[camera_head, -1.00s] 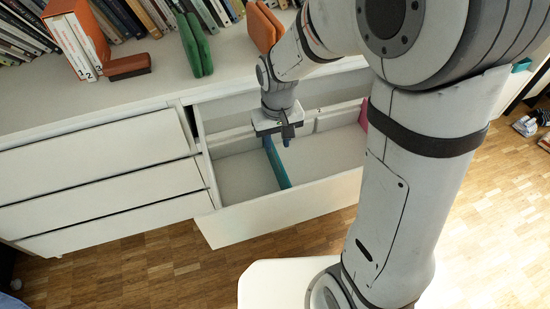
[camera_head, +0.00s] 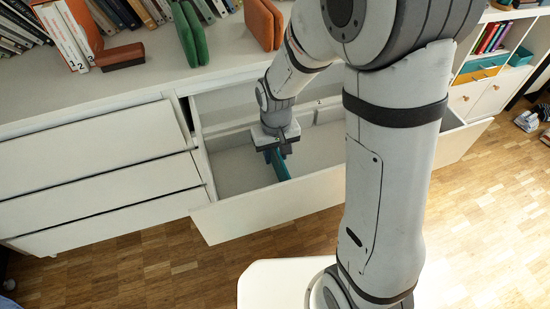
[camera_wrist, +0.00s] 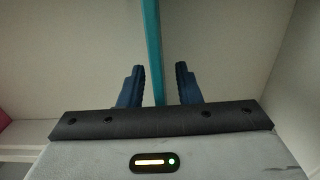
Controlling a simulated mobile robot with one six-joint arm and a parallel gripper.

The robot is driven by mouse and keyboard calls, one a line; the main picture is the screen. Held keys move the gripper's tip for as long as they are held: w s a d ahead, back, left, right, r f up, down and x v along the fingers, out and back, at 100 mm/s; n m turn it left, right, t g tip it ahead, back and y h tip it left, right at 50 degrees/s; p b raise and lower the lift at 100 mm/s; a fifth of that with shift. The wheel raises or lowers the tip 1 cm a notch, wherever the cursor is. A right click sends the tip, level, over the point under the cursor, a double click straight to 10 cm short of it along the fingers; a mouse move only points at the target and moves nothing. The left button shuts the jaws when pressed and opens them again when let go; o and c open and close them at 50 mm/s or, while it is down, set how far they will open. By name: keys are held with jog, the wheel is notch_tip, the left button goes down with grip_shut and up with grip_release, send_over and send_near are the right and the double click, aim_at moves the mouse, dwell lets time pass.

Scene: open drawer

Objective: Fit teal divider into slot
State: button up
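The teal divider (camera_head: 283,171) stands on edge inside the open drawer (camera_head: 262,211), its near end close to the front panel. My gripper (camera_head: 277,153) is lowered into the drawer over the divider and hides part of it. In the wrist view the divider (camera_wrist: 152,45) runs as a narrow upright strip between my two blue fingers (camera_wrist: 157,85). The fingers are apart, with a gap on each side of the divider. The slot cannot be made out, and I cannot tell whether the divider is seated in it.
Closed drawers (camera_head: 100,185) lie to the left. Books (camera_head: 65,35), green bookends (camera_head: 190,35) and orange bookends (camera_head: 262,25) stand on the cabinet top. The drawer floor is clear on both sides of the divider. A pink piece (camera_wrist: 3,119) shows at the wrist view's left edge.

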grip_shut()
dwell(0.4)
